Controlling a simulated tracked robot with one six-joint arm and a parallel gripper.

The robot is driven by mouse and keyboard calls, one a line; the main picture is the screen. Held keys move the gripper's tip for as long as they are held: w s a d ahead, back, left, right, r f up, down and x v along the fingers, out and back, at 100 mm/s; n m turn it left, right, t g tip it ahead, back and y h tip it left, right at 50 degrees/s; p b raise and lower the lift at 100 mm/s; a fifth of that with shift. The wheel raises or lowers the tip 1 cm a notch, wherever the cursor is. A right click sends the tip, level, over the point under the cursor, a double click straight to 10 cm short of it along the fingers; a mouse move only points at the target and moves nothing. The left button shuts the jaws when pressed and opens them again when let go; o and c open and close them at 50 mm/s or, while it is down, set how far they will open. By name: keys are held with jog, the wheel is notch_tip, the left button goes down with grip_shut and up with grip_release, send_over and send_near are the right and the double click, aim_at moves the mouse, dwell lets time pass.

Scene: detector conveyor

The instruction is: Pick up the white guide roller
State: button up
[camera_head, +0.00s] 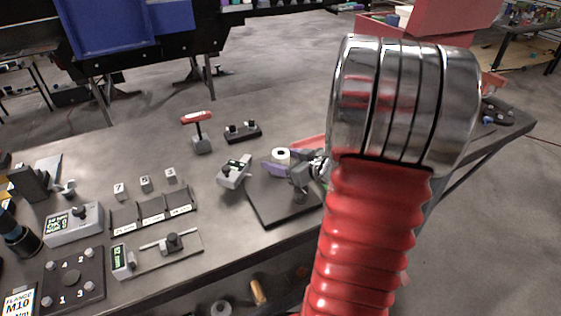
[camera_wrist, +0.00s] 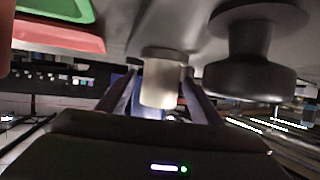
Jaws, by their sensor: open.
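The white guide roller (camera_head: 281,153) is a small pale cylinder with a dark centre, standing at the far edge of a dark square plate (camera_head: 284,207) on the grey table. In the wrist view the roller (camera_wrist: 159,84) sits between the two fingers, attached to a grey mount and appearing upside down. My gripper (camera_head: 279,165) is open, with its purple fingers low at the plate around the roller. In the wrist view my gripper (camera_wrist: 158,92) has a finger on each side of the roller. I cannot tell whether either finger touches it.
A dark round knob (camera_wrist: 252,70) stands close beside the roller. A green and red tray (camera_wrist: 58,30) shows at upper left. Left of the plate are a small grey meter (camera_head: 234,171), a red-topped T-handle (camera_head: 199,130) and a slotted tray (camera_head: 153,207).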

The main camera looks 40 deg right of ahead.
jog(key=shift+c, duration=0.2)
jog(key=c, duration=1.3)
jog(key=shift+r, duration=0.15)
notch_tip(320, 180, up, 10)
dwell(0.6)
